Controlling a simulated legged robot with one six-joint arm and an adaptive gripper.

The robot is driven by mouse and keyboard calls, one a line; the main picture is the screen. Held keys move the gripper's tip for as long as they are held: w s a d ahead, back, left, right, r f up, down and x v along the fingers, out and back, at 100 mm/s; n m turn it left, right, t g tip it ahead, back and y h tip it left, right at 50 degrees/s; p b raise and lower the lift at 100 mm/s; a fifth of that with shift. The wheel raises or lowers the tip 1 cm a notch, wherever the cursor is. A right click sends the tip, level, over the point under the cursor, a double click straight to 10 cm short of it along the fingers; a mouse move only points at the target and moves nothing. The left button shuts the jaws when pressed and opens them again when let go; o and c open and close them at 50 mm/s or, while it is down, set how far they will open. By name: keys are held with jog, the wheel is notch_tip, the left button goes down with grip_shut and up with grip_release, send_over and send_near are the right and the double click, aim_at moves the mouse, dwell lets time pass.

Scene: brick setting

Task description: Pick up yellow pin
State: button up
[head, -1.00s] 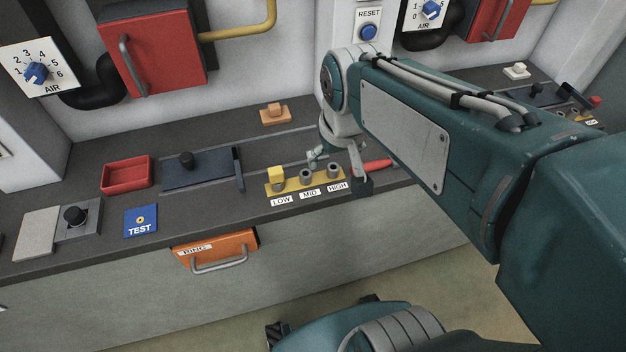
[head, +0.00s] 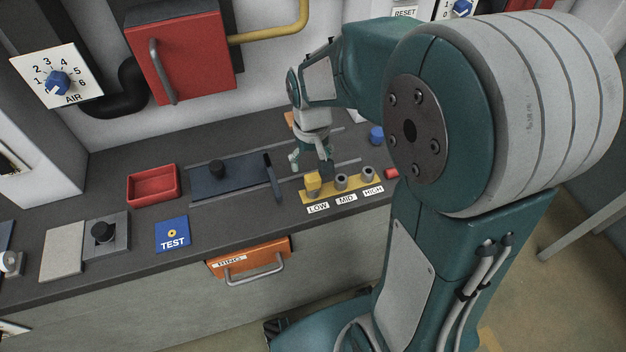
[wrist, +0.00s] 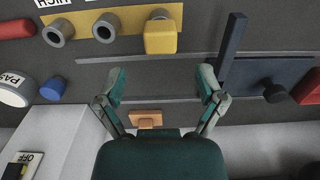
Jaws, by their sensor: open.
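The yellow pin (head: 313,183) has a block-shaped head and sits at the LOW end of the yellow holder strip (head: 352,189). In the wrist view the yellow pin (wrist: 160,37) lies ahead of my fingers, a little above the middle between them. My gripper (wrist: 161,84) is open, with its two fingers spread and nothing between them. In the head view my gripper (head: 310,166) hangs pointing down just behind the pin; I cannot tell the exact gap.
Two grey sockets at MID (head: 341,182) and HIGH (head: 367,174) stand right of the pin. A dark slider plate with an upright bar (head: 273,178) is to its left. An orange block (wrist: 146,118) lies under the wrist. A red tray (head: 153,185) is farther left.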

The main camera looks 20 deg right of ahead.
aim_at(312, 177)
jog(key=f, duration=0.2)
jog(key=s+f, duration=0.1)
jog(key=f, duration=0.1)
jog(key=shift+a+f, duration=0.2)
jog(key=shift+f, duration=0.1)
jog(key=shift+w+d+f, duration=0.1)
jog(key=shift+d+f, duration=0.05)
jog(key=shift+f, duration=0.2)
jog(key=shift+c, duration=0.3)
grip_shut()
